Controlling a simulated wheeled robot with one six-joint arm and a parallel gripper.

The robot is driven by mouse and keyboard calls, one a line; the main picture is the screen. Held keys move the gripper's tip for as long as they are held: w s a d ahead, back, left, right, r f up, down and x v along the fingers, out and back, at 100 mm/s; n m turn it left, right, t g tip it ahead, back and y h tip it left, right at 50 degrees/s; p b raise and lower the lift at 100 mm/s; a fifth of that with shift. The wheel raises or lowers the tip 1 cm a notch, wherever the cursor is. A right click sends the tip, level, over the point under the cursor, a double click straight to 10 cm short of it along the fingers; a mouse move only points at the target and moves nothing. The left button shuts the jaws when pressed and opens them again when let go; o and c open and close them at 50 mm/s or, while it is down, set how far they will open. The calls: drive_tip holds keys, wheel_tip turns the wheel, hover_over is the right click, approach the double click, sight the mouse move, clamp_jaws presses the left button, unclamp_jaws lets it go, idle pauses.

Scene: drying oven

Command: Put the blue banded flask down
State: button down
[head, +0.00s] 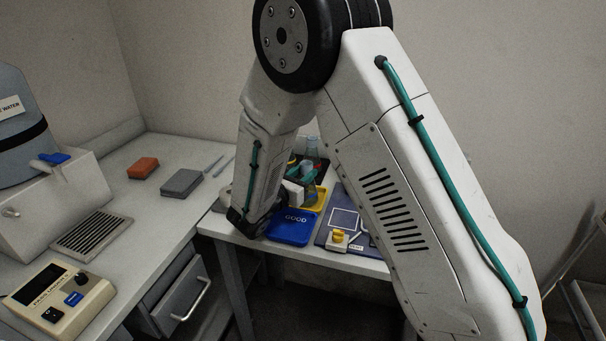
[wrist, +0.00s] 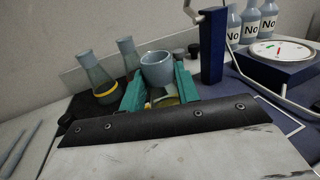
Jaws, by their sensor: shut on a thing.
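In the wrist view, my gripper (wrist: 158,90) has its teal fingers on both sides of a grey-blue glass vessel (wrist: 157,70) and is shut on it. I see its wide open mouth from above; its lower body and any blue band are hidden, so I take it to be the blue banded flask. In the head view, the arm hides most of the gripper, which is low over the far table. A blue tray marked GOOD (head: 286,236) lies in front of it, and a yellow tray (head: 318,203) is just behind. I cannot tell whether the flask touches anything.
A yellow-banded flask (wrist: 92,72) and another flask (wrist: 126,52) stand left of the held one. A dark blue post (wrist: 212,48), several bottles (wrist: 268,22) and a dial instrument (wrist: 280,62) are at right. The left bench holds an orange block (head: 145,168) and a grey block (head: 181,183).

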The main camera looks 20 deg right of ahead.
drive_tip(key=shift+f, duration=0.1)
drive_tip(key=c, duration=1)
unclamp_jaws()
